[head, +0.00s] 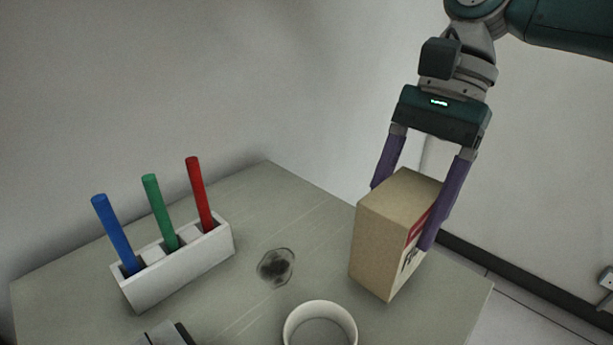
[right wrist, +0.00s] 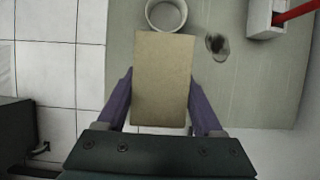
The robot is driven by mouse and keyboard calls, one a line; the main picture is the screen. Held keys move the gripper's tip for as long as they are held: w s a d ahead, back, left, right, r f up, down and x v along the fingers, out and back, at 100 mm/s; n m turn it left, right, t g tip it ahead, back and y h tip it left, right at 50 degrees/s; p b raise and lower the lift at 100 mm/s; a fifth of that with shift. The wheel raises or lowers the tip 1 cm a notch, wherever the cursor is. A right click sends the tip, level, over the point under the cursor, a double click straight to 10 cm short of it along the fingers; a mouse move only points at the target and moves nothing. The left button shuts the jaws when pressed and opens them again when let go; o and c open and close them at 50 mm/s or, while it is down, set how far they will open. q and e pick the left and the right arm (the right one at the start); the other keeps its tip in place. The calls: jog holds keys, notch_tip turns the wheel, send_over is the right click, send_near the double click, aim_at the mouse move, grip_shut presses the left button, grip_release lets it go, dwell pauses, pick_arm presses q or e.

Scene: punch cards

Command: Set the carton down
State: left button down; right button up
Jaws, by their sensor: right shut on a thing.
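The tan carton (head: 385,245) has a red and dark marking on its right side. It is upright at the right part of the table in the head view. My right gripper (head: 405,215) comes from above with its purple fingers on two sides of the carton, shut on it. In the right wrist view the carton (right wrist: 162,80) sits between the fingers of my right gripper (right wrist: 163,100). I cannot tell whether the carton's bottom touches the table. My left gripper is not in view.
The grey-green table (head: 255,200) bears a white holder (head: 180,270) with blue, green and red sticks at the left. A white round bowl (head: 320,325) stands at the front, left of the carton. The table's right edge is close to the carton.

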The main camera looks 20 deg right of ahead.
jog(key=shift+f, duration=1.7)
jog(key=shift+f, duration=0.15)
jog(key=o, duration=1.5)
jog(key=v, duration=1.2)
jog(key=shift+r, duration=0.2)
